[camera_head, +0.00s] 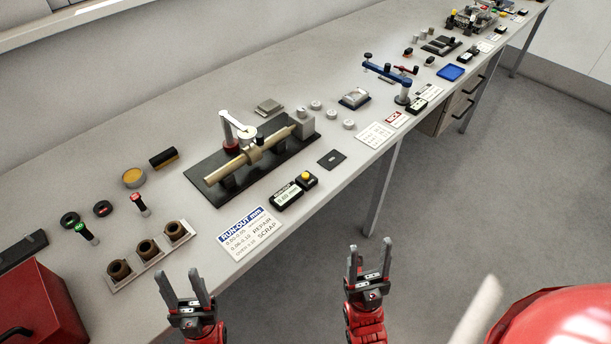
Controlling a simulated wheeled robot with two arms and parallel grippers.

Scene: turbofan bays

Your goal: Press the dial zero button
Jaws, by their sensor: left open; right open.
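A small black box with a yellow button (306,177) sits near the bench's front edge. It touches or nearly touches a black display unit (287,197) with a green readout that seems to show 0.00 mm. Behind them a brass-coloured shaft (232,167) lies on a dark base plate, with a dial gauge (246,131) on a stand above it. My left gripper (186,288) is open and empty, in front of the bench edge. My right gripper (367,264) is open and empty, over the floor to the right, below and apart from the button.
A RUN-OUT card (250,234) lies left of the display. Several brown bushings in a tray (150,255) stand further left, beside green and red plug gauges. A red box (40,305) is at the far left. A dark flat plate (332,159) lies right of the button.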

